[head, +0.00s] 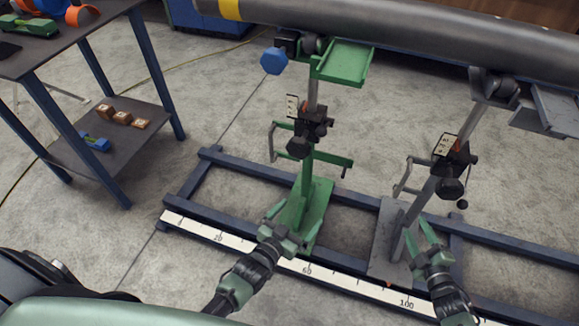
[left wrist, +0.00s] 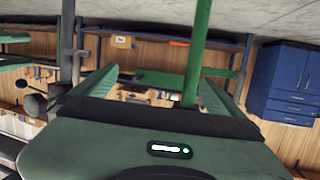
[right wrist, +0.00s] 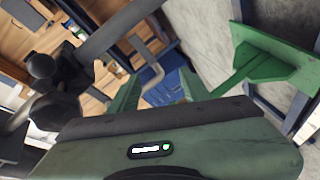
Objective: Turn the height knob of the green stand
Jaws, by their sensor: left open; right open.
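The green stand (head: 308,180) stands upright on the blue floor frame. A black round knob (head: 299,147) sits on its black clamp block (head: 314,122), beside a small scale plate with a red pointer. A blue knob (head: 273,61) is at its top, left of the green bracket (head: 345,63). My left gripper (head: 291,221) is open and empty near the stand's foot, well below the black knob. In the left wrist view a green post (left wrist: 199,50) shows beyond the open fingers. My right gripper (head: 419,234) is open and empty beside the grey stand's lower post.
A grey stand (head: 432,192) with a similar black knob (head: 450,188) is to the right. A large grey pipe (head: 420,28) lies across the top. A white ruler (head: 330,275) runs along the front rail. A dark workbench (head: 75,45) is at left. Open floor lies between.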

